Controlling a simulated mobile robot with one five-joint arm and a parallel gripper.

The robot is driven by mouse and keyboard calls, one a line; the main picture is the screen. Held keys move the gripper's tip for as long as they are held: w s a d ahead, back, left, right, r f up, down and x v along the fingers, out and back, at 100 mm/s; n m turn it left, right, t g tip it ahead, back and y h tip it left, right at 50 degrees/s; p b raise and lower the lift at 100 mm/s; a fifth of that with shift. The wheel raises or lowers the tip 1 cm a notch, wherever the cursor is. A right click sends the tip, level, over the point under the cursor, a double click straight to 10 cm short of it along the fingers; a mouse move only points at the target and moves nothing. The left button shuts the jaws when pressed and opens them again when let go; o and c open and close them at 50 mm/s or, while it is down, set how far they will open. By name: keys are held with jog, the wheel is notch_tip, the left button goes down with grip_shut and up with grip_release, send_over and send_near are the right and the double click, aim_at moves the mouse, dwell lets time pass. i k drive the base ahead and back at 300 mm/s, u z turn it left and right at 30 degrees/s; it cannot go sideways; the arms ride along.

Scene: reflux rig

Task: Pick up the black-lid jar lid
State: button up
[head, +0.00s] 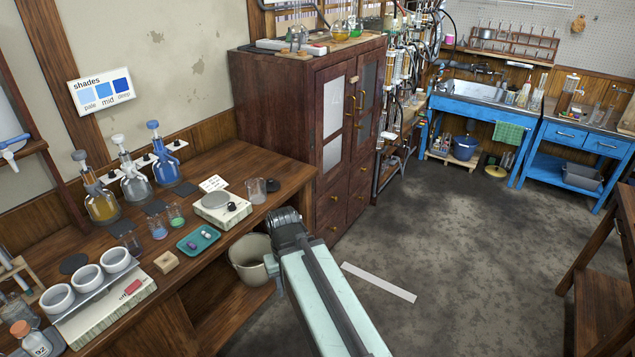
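A small round black piece (273,186) that looks like a jar lid lies near the back right end of the wooden bench, beside a clear glass jar (256,191). It is small in view, so I cannot be sure that it is the lid. My gripper (287,219) is at the end of my pale green arm, in front of the bench's right end. It appears below and slightly right of the black piece, apart from it. The fingers are seen from behind and look dark and bunched, so their opening does not show.
The bench (222,168) also holds pump bottles (134,184), a balance (220,208), a teal tray (198,240) and white cups (87,278). A tall wooden cabinet (285,110) stands just behind its right end. A bin (250,258) is below. The floor to the right is open.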

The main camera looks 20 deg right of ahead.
aim_at(272, 185)
jog(key=z, duration=0.2)
jog(key=i, duration=1)
jog(key=u, duration=0.15)
jog(key=k, duration=0.5)
jog(key=u, duration=1.75)
jog(key=k, duration=0.45)
jog(key=z, duration=0.45)
jog(key=i, duration=0.2)
